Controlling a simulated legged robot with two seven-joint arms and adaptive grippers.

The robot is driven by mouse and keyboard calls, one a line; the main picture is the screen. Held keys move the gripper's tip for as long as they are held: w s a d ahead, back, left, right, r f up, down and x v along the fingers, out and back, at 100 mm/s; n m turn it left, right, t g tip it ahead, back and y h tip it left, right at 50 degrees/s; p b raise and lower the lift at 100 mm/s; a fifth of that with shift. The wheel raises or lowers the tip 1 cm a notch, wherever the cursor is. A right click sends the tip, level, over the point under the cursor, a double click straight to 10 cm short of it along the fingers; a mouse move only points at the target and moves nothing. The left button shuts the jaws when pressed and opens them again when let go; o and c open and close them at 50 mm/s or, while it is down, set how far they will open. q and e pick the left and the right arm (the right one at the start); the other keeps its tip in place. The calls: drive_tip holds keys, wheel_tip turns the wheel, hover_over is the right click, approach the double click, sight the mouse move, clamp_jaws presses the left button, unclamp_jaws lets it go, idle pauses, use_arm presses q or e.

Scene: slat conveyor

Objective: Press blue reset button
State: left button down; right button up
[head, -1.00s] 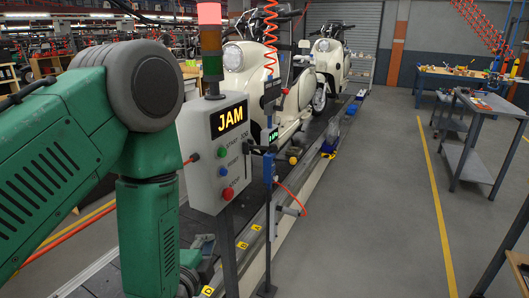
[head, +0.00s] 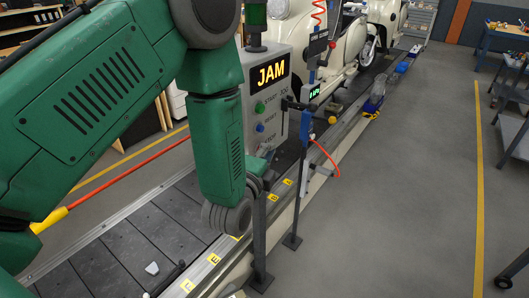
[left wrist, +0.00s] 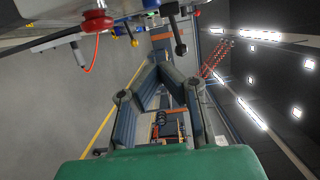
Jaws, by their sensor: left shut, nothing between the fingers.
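The blue reset button (head: 260,128) sits on the grey control box (head: 285,118), below the green start button (head: 260,108). The box screen (head: 272,74) reads JAM in yellow. My left forearm hangs in front of the box's left side. My left gripper (head: 268,158) is mostly hidden behind the wrist, low by the box and below the blue button. In the left wrist view its fingers (left wrist: 160,58) meet, shut and empty. The red button (left wrist: 97,22) shows there at the upper left, apart from the fingers. My right gripper is not in view.
The slat conveyor (head: 125,250) runs beneath, with a metal edge rail and yellow labels. A post with a blue tool (head: 305,125) and an orange hose stands right of the box. Cream scooters (head: 345,45) stand behind.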

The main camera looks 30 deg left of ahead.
sight(260, 130)
use_arm(q)
drive_tip(key=w+a, duration=0.1)
drive_tip(key=w, duration=0.1)
drive_tip(key=w+a+p, duration=0.1)
drive_tip(key=w+a, duration=0.2)
drive_tip(key=w, duration=0.1)
drive_tip(key=shift+a+p, duration=0.3)
drive_tip(key=shift+p, duration=0.1)
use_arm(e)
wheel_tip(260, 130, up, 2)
use_arm(q)
drive_tip(key=shift+a, duration=0.7)
drive_tip(key=shift+w+r, duration=0.1)
drive_tip(key=shift+r, duration=0.05)
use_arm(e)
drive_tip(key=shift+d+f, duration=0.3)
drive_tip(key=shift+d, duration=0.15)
